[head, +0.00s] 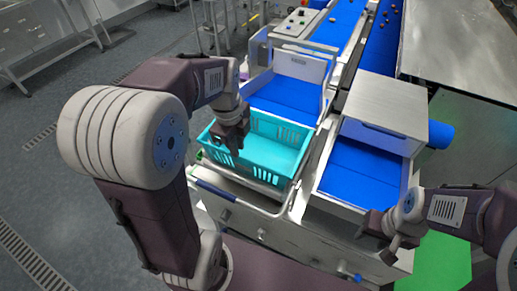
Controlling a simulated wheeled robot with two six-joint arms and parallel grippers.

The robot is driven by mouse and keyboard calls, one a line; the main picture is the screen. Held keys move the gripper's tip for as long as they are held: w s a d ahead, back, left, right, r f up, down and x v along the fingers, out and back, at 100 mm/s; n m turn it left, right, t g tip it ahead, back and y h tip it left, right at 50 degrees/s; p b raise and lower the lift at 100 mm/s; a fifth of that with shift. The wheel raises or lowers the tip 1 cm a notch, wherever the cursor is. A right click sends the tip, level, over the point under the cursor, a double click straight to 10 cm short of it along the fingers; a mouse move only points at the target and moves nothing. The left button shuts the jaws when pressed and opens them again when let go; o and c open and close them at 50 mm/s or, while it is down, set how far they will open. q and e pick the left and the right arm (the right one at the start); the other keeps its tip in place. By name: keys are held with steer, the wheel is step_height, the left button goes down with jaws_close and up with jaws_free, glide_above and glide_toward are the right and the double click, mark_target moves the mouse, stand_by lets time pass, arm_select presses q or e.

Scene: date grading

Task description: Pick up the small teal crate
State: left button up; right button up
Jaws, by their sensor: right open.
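The small teal crate (258,171) stands at the end of the left chute, in the middle of the head view. It looks empty, with slotted walls. My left gripper (231,150) is at the left part of the crate, fingers pointing down, and covers a bit of it. I cannot tell whether it touches the crate, or whether its jaws are open or shut. My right gripper (388,246) is open at the lower right, near the front of the right chute and away from the crate.
A blue-floored left chute (284,98) lies behind the crate, and a right chute (357,172) lies beside it. Blue belts (341,22) with a few dates run to the back. A metal bar (236,200) runs in front of the crate. A control box (297,24) stands behind.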

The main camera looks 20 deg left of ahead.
mark_target(240, 160)
arm_select(q)
steer(key=f+b, duration=0.1)
steer(key=f, duration=0.5)
steer(key=shift+w+f, duration=0.15)
steer(key=shift+w, duration=0.05)
steer(key=shift+w+d+f, duration=0.1)
steer(key=shift+w+f, duration=0.15)
steer(key=shift+f, duration=0.05)
steer(key=f, duration=0.4)
steer(key=shift+d+b, duration=0.3)
steer(key=shift+b, duration=0.1)
steer(key=shift+w+f, duration=0.2)
steer(key=shift+f, duration=0.3)
steer(key=shift+s+r, duration=0.1)
jaws_close()
